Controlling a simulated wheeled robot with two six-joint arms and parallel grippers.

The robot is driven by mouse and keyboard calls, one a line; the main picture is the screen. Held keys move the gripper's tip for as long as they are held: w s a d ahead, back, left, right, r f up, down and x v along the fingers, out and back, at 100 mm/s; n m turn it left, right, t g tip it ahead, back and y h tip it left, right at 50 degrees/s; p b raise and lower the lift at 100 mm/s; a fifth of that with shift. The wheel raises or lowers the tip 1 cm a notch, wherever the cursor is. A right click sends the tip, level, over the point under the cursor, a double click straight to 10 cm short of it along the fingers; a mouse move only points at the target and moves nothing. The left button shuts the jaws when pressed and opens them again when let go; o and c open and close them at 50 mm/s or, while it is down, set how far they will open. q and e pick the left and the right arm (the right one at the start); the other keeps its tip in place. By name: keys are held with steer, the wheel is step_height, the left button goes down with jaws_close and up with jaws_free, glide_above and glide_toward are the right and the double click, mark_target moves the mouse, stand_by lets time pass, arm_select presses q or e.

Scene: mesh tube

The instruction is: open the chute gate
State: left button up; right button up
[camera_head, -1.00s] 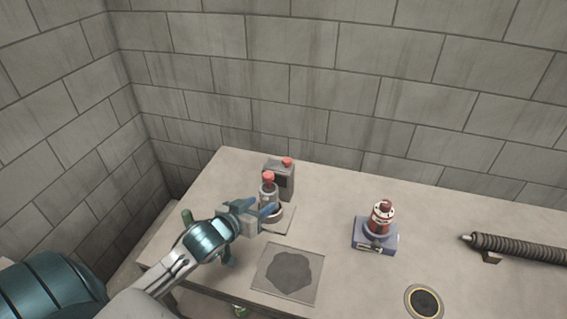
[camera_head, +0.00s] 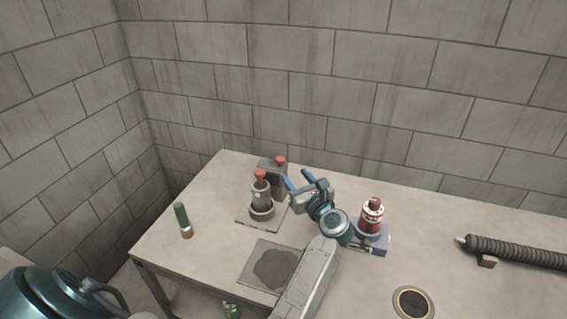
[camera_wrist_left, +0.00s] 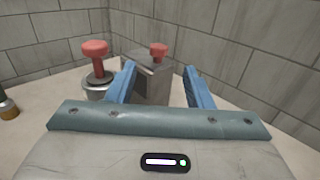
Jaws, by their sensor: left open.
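A grey box (camera_head: 277,172) with a small red knob (camera_head: 280,160) on top stands at the back left of the table; it looks like the chute with its gate, though I cannot make out the gate itself. In the left wrist view the box (camera_wrist_left: 150,88) and its red knob (camera_wrist_left: 158,51) show between and beyond my fingers. My left gripper (camera_head: 298,179) is open and empty, just right of the box in the head view. It also shows in the left wrist view (camera_wrist_left: 158,75), with its two blue fingers apart. My right gripper is not in view.
A grey cylinder with a red handle (camera_head: 261,193) stands on a plate close in front of the box. A red bottle (camera_head: 372,215) on a blue base is right of my wrist. A green tube (camera_head: 182,218) stands at the left. A ribbed rod (camera_head: 515,249) lies at the right.

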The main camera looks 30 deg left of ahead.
mark_target(282, 161)
arm_select(q)
steer(key=p+x, duration=0.3)
steer(key=x, duration=0.6)
steer(key=shift+a, duration=0.25)
steer(key=shift+p+x, duration=0.3)
steer(key=shift+x, duration=0.45)
steer(key=shift+f, duration=0.15)
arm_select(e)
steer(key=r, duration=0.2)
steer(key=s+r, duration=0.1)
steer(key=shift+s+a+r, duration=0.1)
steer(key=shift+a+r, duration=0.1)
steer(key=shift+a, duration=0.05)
arm_select(q)
steer(key=shift+c, duration=0.5)
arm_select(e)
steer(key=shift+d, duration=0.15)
arm_select(q)
jaws_close()
steer(key=d+b, duration=0.1)
steer(key=d, duration=0.1)
steer(key=w+d+b, duration=0.1)
steer(key=d, duration=0.1)
steer(key=shift+d, duration=0.15)
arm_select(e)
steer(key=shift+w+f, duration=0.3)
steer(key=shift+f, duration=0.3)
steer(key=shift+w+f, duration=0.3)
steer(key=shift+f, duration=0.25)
